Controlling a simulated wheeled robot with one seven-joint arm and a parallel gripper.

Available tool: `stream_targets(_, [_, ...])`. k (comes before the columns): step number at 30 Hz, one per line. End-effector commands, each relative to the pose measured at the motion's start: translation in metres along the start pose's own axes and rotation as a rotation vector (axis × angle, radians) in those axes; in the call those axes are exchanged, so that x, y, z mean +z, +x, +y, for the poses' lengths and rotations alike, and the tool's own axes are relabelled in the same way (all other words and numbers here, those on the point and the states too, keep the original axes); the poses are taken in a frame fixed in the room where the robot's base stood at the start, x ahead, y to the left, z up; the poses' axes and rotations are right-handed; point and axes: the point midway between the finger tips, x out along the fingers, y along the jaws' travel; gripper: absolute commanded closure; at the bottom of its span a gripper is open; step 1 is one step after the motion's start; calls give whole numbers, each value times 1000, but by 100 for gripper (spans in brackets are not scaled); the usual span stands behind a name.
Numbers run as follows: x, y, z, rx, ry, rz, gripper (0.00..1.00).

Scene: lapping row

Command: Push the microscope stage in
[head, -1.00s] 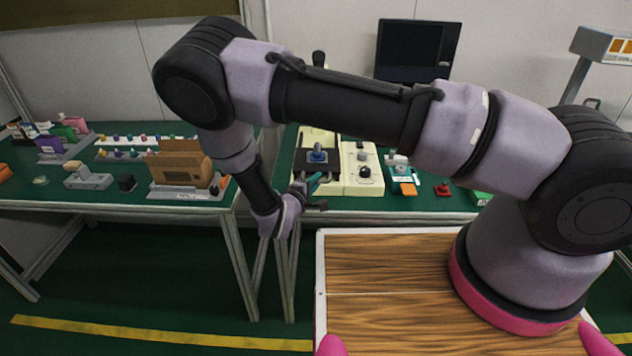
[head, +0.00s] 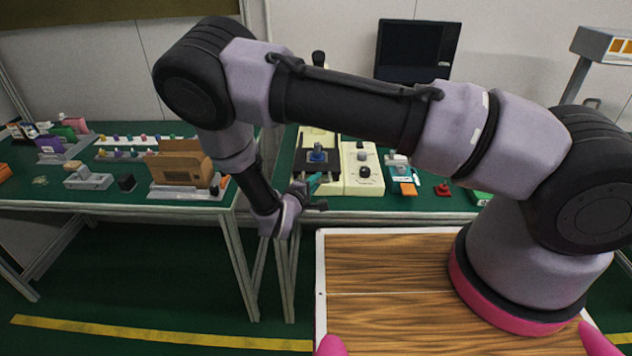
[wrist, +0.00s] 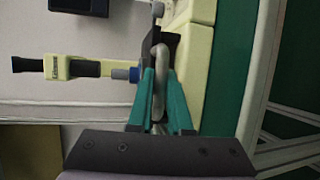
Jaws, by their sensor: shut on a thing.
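The microscope stands on the green bench behind my gripper. Its dark stage (head: 329,157) carries a blue-grey knob (head: 317,154) and lies over the cream base. In the wrist view the microscope lies sideways, with its cream arm and black eyepiece tube (wrist: 28,65) at the left. The stage (wrist: 174,46) shows as a dark edge there, with a bent grey metal handle (wrist: 159,60) at its front. My gripper (head: 314,182) is at the stage's front. Its teal fingers (wrist: 161,82) are shut on the handle, whose lower part runs between them.
A cream control box with knobs (head: 363,168) adjoins the microscope on the right. A teal device (head: 402,177) and a red knob (head: 443,189) stand further right. The floor before the benches is clear.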

Motion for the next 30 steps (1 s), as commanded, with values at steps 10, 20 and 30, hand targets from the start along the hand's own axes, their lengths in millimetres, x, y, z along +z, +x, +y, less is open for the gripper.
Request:
stream_targets(10, [0, 0, 0, 1, 1, 0, 100])
stream_targets(20, [-9, 23, 5, 1, 5, -3, 100])
stream_targets(30, [-40, 94, 22, 0, 2, 0, 100])
